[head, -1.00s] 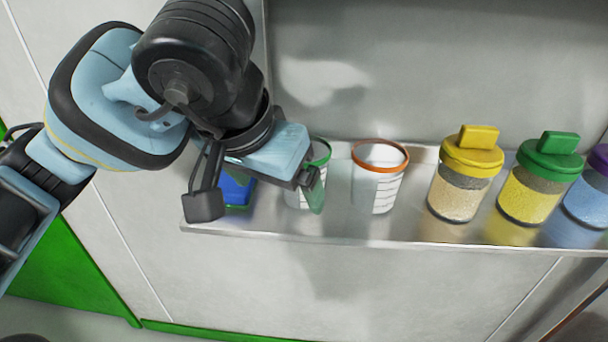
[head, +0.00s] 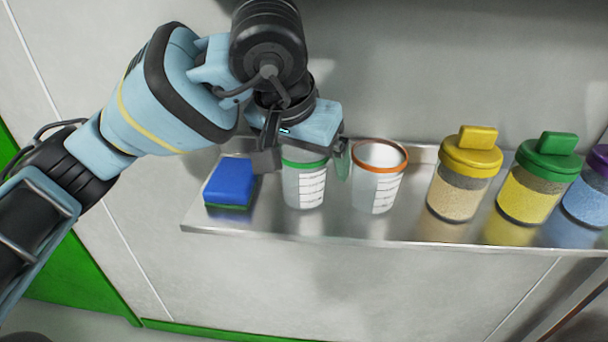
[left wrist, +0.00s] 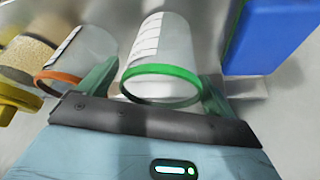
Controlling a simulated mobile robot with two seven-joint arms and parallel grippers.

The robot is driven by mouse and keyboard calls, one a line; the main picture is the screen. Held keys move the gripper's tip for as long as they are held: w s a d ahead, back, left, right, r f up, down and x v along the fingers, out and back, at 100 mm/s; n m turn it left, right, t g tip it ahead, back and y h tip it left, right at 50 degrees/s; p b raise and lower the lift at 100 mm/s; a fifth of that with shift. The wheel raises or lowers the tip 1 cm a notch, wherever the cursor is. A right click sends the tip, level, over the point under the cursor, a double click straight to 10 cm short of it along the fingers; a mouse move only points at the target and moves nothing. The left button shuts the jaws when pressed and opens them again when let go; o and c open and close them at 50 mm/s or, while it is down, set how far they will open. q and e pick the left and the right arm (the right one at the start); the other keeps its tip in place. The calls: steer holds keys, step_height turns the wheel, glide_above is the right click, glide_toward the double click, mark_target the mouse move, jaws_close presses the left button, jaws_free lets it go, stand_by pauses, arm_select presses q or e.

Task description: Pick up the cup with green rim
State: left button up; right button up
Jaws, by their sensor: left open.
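The cup with green rim (head: 304,184) stands upright on the metal shelf, between a blue sponge and the cup with orange rim (head: 379,180). My left gripper (head: 308,160) is open above and behind it, and the gripper's body hides part of the rim in the head view. In the left wrist view the green-rimmed cup (left wrist: 162,62) lies between the two green-tinted fingers, one on each side of its rim. I cannot tell whether the fingers touch it. The orange-rimmed cup (left wrist: 82,52) is just outside one finger. My right gripper is not in view.
The blue sponge (head: 231,182) lies close left of the cup. Jars with a yellow lid (head: 466,176), a green lid (head: 538,182) and a purple lid (head: 588,190) stand to the right. The shelf (head: 270,225) has a narrow free front edge.

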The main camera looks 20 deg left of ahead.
arm_select(q)
steer(key=shift+f, duration=0.15)
steer(key=c, duration=1.1)
steer(key=shift+o, duration=0.2)
steer(key=shift+r, duration=0.85)
steer(key=s+a, duration=0.2)
steer(key=s, duration=1.5)
steer(key=shift+s, duration=0.4)
